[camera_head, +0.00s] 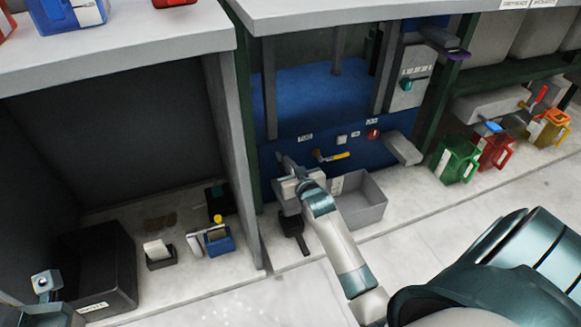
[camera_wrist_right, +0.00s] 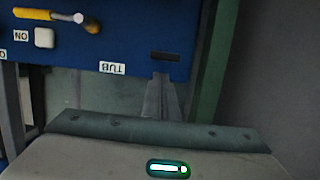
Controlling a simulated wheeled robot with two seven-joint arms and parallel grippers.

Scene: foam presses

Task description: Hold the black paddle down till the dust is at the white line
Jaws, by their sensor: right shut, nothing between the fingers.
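A small black bar (camera_wrist_right: 178,57), which looks like the black paddle, sits on the blue panel beside the TUB label (camera_wrist_right: 112,68) in the right wrist view. In the head view my right gripper and wrist cover that spot. My right gripper (camera_head: 281,160) is shut and empty, its fingers pointing at the panel's left end. Its fingertips (camera_wrist_right: 161,78) show just by the bar; I cannot tell whether they touch it. A grey tub (camera_head: 367,212) stands below the panel. I cannot make out dust or a white line. Part of my left arm's end (camera_head: 45,283) shows at lower left, its fingers unclear.
The panel carries a yellow-handled lever (camera_head: 330,156), a white button (camera_head: 341,140) and a red knob (camera_head: 373,134). A black tool (camera_head: 292,228) lies below my right wrist. Green, red and yellow jugs (camera_head: 455,158) stand right. A black bin (camera_head: 97,265) stands left.

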